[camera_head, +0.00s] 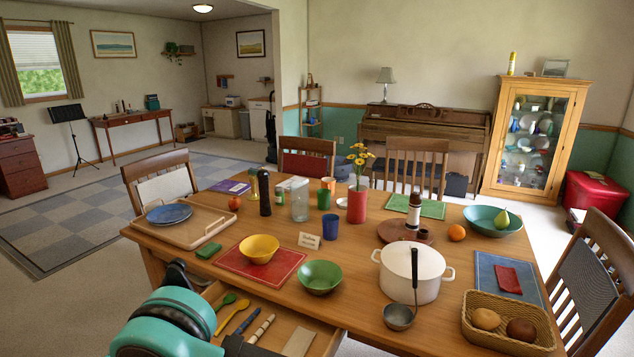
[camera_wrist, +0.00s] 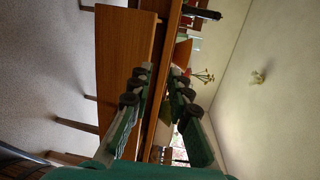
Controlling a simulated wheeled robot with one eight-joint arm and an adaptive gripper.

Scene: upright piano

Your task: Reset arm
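My gripper (camera_wrist: 162,72) shows in the wrist view with its two green and black fingers apart and nothing between them. The wrist view is turned sideways, with the wooden table edge and drawer front beyond the fingers. In the head view my teal and black arm (camera_head: 172,318) is folded at the lower left, close to the front edge of the table (camera_head: 385,325). The fingertips cannot be made out clearly there.
An open drawer (camera_head: 318,343) with spoons and other items juts out beside my arm. A tray (camera_head: 208,233), yellow bowl (camera_head: 259,249), green bowl (camera_head: 320,277), white pot (camera_head: 412,274) and basket (camera_head: 478,330) stand on the table. Open floor lies left.

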